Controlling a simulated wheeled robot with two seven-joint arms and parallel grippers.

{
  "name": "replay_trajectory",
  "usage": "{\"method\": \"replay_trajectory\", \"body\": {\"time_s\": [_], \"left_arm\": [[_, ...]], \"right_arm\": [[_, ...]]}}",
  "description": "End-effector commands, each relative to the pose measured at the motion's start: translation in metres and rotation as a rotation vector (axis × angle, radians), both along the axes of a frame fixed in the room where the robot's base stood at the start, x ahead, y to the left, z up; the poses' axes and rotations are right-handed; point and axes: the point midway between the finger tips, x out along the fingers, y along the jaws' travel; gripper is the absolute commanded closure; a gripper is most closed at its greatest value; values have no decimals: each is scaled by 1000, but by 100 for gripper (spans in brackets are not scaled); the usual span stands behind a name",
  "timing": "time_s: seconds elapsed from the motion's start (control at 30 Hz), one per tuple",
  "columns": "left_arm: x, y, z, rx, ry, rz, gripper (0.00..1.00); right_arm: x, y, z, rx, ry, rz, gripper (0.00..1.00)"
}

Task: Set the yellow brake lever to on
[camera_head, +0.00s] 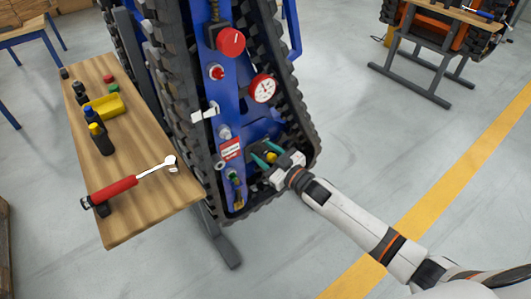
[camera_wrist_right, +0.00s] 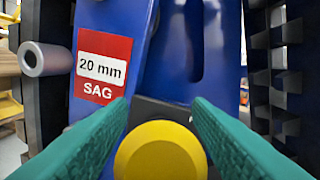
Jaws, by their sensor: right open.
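The yellow brake lever shows as a round yellow knob (camera_head: 271,157) low on the blue frame of the tracked carrier. In the right wrist view the knob (camera_wrist_right: 160,152) faces me, in front of a dark plate. My right gripper (camera_head: 265,153) is open, with its teal fingers on either side of the knob. In the wrist view a gap shows on both sides, so I cannot see a grip. The lever's shaft and its on and off marks are hidden or too small to tell. My left gripper is not in view.
A red and white "20 mm SAG" label (camera_wrist_right: 103,66) is beside the knob. A red knob (camera_head: 231,42) and a dial (camera_head: 263,88) are higher on the frame. Black track (camera_head: 297,100) borders the panel.

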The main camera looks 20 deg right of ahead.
Motion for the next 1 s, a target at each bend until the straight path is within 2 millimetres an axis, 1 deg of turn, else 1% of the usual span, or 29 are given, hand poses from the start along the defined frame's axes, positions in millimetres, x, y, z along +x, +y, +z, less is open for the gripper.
{"method": "replay_trajectory", "body": {"time_s": [0.2,0.27,0.4,0.47,0.5,0.77,1.0], "left_arm": [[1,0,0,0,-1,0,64],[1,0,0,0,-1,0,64],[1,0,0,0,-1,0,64],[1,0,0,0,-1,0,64],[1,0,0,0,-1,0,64],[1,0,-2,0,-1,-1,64],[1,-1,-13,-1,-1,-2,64]], "right_arm": [[0,0,0,0,1,0,55],[0,0,0,0,1,0,64],[0,0,0,0,1,0,87],[0,0,0,0,1,0,97],[0,0,0,0,1,0,100],[0,0,-1,1,-3,0,100],[-1,0,-6,15,-34,0,100]]}}
